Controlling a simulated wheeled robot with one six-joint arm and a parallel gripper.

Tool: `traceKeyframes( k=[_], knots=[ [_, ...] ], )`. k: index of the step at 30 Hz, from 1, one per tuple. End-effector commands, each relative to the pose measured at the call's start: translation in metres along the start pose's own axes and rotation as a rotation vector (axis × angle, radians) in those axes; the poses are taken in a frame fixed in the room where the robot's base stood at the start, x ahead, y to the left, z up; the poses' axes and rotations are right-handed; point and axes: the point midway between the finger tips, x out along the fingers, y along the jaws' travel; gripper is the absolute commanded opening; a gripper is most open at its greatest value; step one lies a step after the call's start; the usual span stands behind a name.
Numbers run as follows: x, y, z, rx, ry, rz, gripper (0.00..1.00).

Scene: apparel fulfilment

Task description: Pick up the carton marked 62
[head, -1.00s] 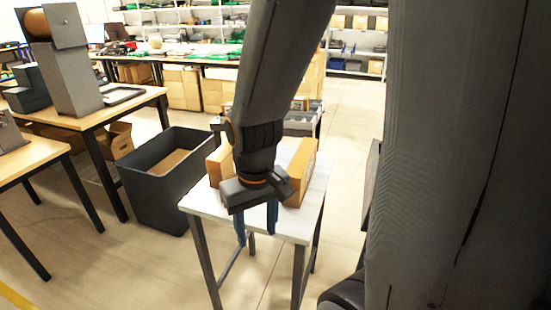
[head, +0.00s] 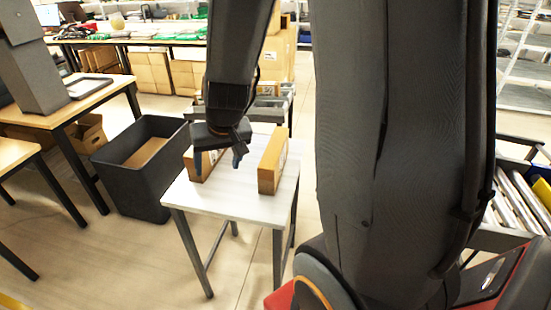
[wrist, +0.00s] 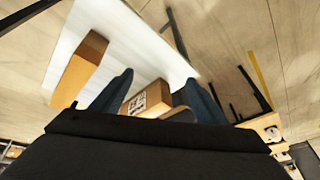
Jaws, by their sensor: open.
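Two brown cartons stand on a small white-topped table (head: 235,205). The left carton (head: 204,168) is partly hidden behind my gripper (head: 218,160). The right carton (head: 271,165) stands clear of the gripper, on the table's right side. In the wrist view, a carton with dark print on its face (wrist: 152,98) shows between my two blue fingers (wrist: 160,98); the print is too small to read. The other carton (wrist: 80,66) lies outside the fingers, to the left. My gripper is open, its fingers pointing down near the left carton. I cannot tell whether they touch it.
A dark open bin (head: 130,180) stands on the floor left of the table. Wooden worktables (head: 85,100) are farther left. A roller conveyor (head: 515,205) is at the right. The front of the white tabletop is clear.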

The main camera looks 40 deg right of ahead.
Motion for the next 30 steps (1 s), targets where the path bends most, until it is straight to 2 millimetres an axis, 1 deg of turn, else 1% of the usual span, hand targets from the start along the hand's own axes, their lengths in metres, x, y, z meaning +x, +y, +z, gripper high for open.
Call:
traceKeyframes(
  k=[1,2,3,5,6,8,9,12,15,18,21,30],
  knots=[
    [0.01,0.01,-0.015,0.046,0.027,0.008,0.67],
    [0.015,0.016,-0.025,0.072,0.046,0.015,0.67],
    [0.022,0.026,-0.038,0.11,0.074,0.029,0.67],
    [0.034,0.046,-0.058,0.176,0.117,0.059,0.67],
    [0.043,0.064,-0.07,0.224,0.145,0.088,0.67],
    [0.055,0.093,-0.085,0.293,0.18,0.143,0.67],
    [0.062,0.113,-0.092,0.336,0.197,0.182,0.67],
    [0.075,0.155,-0.1,0.427,0.22,0.271,0.67],
    [0.083,0.184,-0.1,0.486,0.224,0.337,0.67],
    [0.087,0.201,-0.098,0.522,0.222,0.376,0.67],
    [0.092,0.209,-0.096,0.537,0.219,0.394,0.67],
    [0.119,0.222,-0.097,0.538,0.219,0.396,0.67]
  ],
)
